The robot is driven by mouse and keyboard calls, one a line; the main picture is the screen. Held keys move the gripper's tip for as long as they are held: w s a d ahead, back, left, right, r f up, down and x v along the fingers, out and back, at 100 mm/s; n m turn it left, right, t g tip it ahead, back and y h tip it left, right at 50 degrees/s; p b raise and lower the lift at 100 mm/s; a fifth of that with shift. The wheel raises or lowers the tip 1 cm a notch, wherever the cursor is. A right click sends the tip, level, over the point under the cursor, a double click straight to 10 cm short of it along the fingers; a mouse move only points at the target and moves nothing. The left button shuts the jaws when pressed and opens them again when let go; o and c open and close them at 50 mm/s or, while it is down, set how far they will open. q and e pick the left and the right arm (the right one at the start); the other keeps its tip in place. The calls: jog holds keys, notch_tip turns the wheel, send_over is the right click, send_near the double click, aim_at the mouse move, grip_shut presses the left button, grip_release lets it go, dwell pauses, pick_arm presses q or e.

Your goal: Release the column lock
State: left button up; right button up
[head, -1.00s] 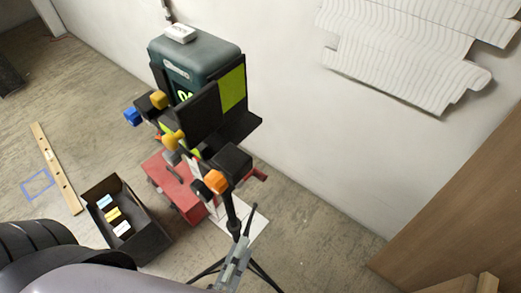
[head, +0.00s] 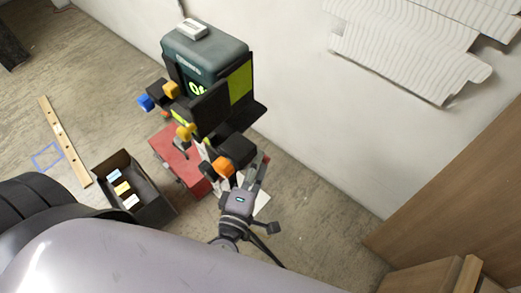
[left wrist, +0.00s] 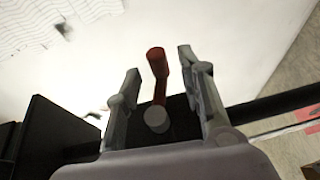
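A dark green instrument (head: 203,55) with a lit display sits on a black tripod head with orange, yellow and blue knobs. In the left wrist view, a red lever (left wrist: 157,65) on a dark mount lies between the fingers of my left gripper (left wrist: 160,75); I take it for the column lock. The fingers are open, with visible gaps on both sides of the lever. In the head view my left gripper (head: 237,172) is just below the tripod head, beside the large orange knob (head: 222,167). It hides much of the column. My right gripper is not in view.
A wooden level (head: 65,140) lies on the floor. The white wall with a relief (head: 410,45) is close behind. A wooden panel (head: 460,200) stands at right.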

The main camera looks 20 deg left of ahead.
pick_arm(q)
jog(key=shift+w+f, duration=0.15)
jog(key=shift+w, duration=1.35)
grip_shut()
